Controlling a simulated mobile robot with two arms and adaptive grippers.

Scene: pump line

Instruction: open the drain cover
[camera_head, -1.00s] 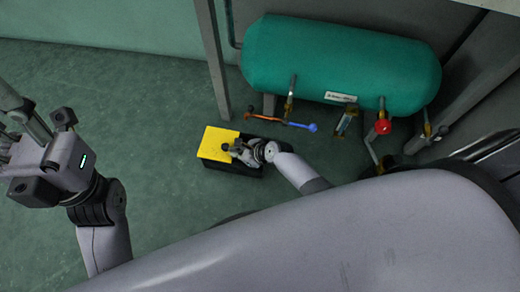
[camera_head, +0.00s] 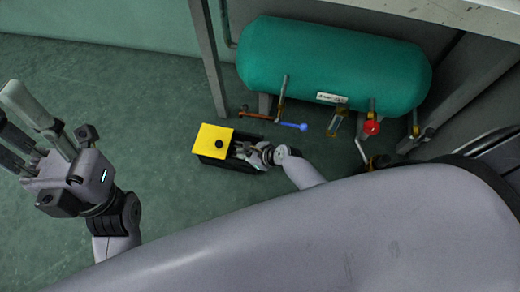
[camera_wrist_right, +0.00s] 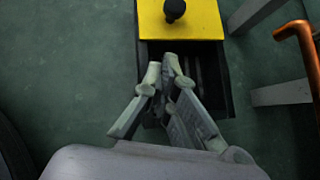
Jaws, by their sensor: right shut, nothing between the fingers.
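The drain cover is a yellow plate (camera_head: 212,141) with a black knob, lying over the left part of a black box (camera_head: 238,165) on the floor. In the right wrist view the cover (camera_wrist_right: 180,24) spans the far part of the box; the near part (camera_wrist_right: 213,75) is uncovered and shows a dark inside. My right gripper (camera_head: 240,149) is shut and empty over the uncovered part, close to the cover's edge and apart from the knob; it also shows in the right wrist view (camera_wrist_right: 171,66). My left gripper (camera_head: 8,112) is open and empty at the left edge.
A grey post (camera_head: 209,60) rises behind the box. The floor left of the box is clear.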

